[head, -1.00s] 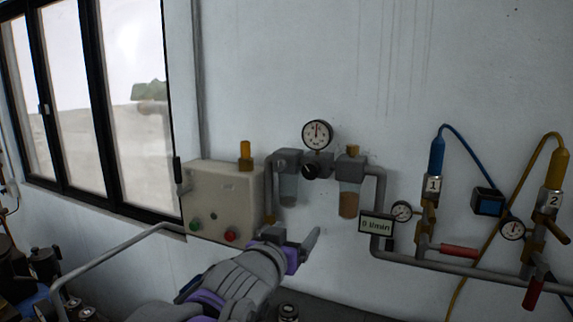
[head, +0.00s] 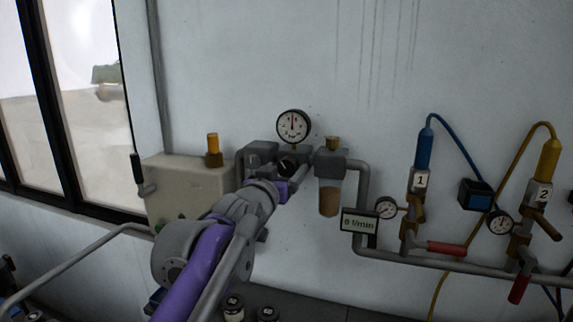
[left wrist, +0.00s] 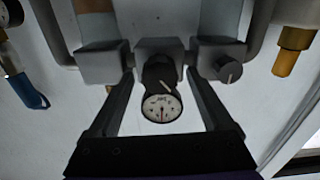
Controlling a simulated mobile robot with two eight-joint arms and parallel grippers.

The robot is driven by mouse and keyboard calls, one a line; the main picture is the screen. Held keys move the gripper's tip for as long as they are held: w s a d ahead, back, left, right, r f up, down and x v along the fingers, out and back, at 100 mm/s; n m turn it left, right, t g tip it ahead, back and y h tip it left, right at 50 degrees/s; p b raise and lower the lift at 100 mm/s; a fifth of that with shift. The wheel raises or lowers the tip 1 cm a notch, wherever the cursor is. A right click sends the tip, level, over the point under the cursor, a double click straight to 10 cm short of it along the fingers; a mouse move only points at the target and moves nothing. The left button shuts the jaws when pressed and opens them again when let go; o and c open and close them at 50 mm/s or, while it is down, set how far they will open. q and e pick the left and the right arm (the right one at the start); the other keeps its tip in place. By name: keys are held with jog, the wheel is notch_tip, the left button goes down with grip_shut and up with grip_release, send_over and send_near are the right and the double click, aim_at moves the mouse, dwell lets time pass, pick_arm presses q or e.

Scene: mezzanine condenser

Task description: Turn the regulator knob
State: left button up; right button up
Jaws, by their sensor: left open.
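The regulator knob (head: 287,166) is small and black, below the round white pressure gauge (head: 293,126) on the wall. My left gripper (head: 285,172) is open in front of it and partly hides it in the head view. In the left wrist view, the knob (left wrist: 158,72) has a white mark and sits between the two fingertips (left wrist: 161,72), with a visible gap on each side. The gauge (left wrist: 162,107) also shows between the fingers there. My right gripper is not in view.
A filter bowl with brown contents (head: 329,197) hangs right of the knob. A flow display (head: 359,223) and grey pipe (head: 470,266) lie further right. A beige box (head: 185,187) is on the left.

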pick_arm(q)
jog(key=shift+x, duration=0.85)
grip_shut()
